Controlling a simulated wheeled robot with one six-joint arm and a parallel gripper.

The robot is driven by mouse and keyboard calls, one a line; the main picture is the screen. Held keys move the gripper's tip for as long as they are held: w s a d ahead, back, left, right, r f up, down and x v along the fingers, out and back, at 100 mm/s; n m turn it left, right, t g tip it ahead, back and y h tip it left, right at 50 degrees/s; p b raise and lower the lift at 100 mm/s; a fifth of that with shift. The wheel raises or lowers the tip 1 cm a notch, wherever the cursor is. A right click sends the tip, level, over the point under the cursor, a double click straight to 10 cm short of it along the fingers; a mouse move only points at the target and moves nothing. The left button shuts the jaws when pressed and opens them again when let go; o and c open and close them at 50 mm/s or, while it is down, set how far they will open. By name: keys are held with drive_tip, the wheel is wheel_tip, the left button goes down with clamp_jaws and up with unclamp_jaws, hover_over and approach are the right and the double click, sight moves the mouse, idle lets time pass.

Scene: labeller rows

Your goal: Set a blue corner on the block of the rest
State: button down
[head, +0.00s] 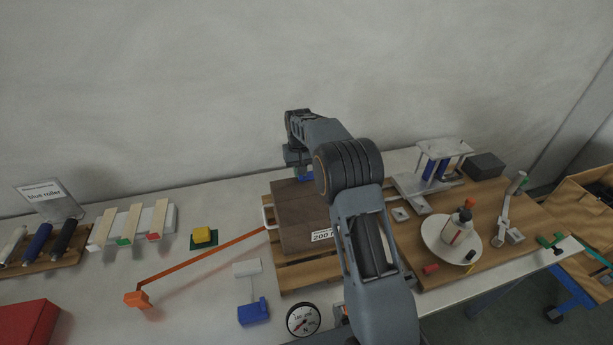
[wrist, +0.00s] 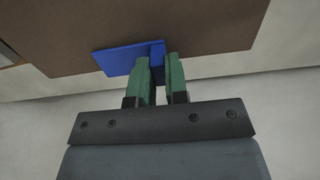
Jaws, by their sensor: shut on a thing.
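A blue corner (wrist: 120,60) is held between the green fingers of my gripper (wrist: 159,66), seen in the wrist view at the edge of a large brown block. In the head view a bit of the blue corner (head: 307,178) shows under my gripper (head: 298,168), at the block's far edge. The brown block (head: 293,212) lies on a slatted wooden pallet (head: 290,277) and bears a "200" label on its near side. My arm hides its right part. I cannot tell whether the corner touches the block.
An orange strap (head: 205,261) runs from the block's left side to an orange piece on the table. A yellow block (head: 202,235), a blue piece (head: 253,312) and a round gauge (head: 303,319) lie nearby. A board with a bottle (head: 459,226) and a metal stand (head: 440,160) is at right.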

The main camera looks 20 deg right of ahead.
drive_tip(key=shift+r+p, duration=2.55)
drive_tip(key=shift+r, duration=1.35)
drive_tip(key=shift+s+f, duration=0.1)
